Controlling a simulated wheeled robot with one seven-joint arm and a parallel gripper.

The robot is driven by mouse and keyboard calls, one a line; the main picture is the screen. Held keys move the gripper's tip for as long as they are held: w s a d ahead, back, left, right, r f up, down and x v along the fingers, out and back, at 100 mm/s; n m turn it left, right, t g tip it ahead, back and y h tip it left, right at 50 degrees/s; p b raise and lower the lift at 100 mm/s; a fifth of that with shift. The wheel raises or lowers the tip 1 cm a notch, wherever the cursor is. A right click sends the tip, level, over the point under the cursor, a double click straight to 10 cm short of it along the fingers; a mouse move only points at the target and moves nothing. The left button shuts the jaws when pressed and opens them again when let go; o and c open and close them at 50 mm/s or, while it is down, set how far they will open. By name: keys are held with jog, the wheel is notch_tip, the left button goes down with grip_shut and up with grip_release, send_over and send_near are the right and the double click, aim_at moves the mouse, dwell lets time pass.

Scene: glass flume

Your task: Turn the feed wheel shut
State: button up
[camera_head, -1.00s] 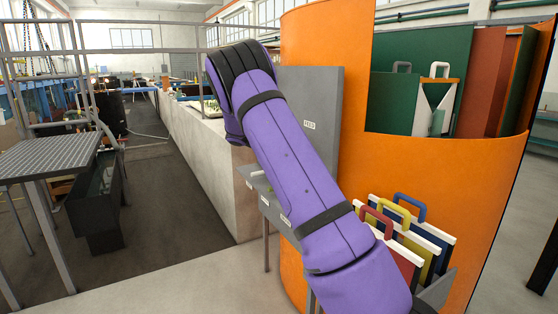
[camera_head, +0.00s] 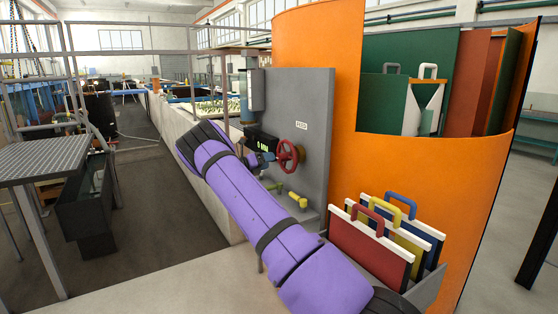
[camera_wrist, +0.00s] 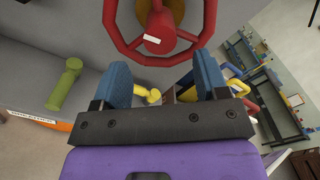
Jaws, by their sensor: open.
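A yellow-handled lever (camera_head: 297,201) sits below the wheel. A green handle (camera_wrist: 65,84) stands left of my gripper in the wrist view. A rack of coloured boards (camera_head: 370,248) and a tall orange curved housing (camera_head: 420,165) stand at right.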

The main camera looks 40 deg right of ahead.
aim_at(279, 158)
jog(key=shift+x, duration=3.2)
grip_shut()
